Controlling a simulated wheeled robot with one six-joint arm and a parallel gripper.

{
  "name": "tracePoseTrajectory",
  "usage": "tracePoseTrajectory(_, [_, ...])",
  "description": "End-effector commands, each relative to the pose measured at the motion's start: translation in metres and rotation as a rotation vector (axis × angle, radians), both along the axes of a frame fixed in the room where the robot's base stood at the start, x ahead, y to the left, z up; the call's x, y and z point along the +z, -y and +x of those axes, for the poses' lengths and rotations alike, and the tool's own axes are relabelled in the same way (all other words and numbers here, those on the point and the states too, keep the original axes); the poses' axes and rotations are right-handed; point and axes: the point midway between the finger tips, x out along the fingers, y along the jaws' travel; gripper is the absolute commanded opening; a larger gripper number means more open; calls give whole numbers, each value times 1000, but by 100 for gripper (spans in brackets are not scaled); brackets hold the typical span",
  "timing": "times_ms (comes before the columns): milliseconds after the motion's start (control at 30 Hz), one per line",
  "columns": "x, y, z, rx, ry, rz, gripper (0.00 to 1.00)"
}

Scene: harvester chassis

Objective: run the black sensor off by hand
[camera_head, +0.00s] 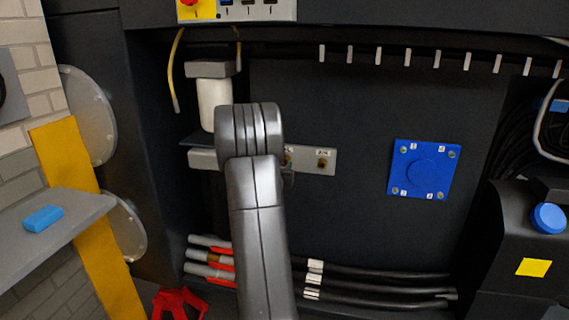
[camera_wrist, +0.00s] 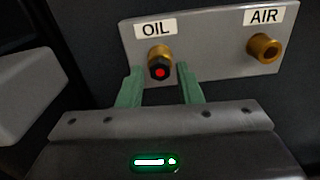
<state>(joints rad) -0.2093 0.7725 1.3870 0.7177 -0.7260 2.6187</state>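The black sensor (camera_wrist: 160,71) has a red centre and sits in a brass fitting under the OIL label (camera_wrist: 156,27) on a grey plate (camera_wrist: 212,50). In the wrist view my gripper (camera_wrist: 159,82) has its green fingers spread, one on each side of the sensor, with a visible gap on both sides. In the head view my arm hides most of the gripper and the sensor; the plate (camera_head: 320,170) shows to the right of the arm.
A brass AIR port (camera_wrist: 265,47) is on the same plate, to the right, with an open hole. A white cylinder (camera_head: 213,100) stands behind my arm. Black hoses (camera_head: 380,285) run below. A blue square cover (camera_head: 423,170) is at right. A shelf (camera_head: 75,222) holds a blue block (camera_head: 43,218).

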Motion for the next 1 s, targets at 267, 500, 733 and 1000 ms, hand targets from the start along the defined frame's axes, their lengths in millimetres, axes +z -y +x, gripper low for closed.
tracePoseTrajectory(267, [0, 0, 0, 0, 0, 0, 0])
tracePoseTrajectory(500, [-1, 0, 0, 0, 0, 0, 0])
tracePoseTrajectory(733, [-3, 0, -1, 0, -2, 0, 0])
tracePoseTrajectory(1000, [-2, -1, -2, 0, -2, 0, 0])
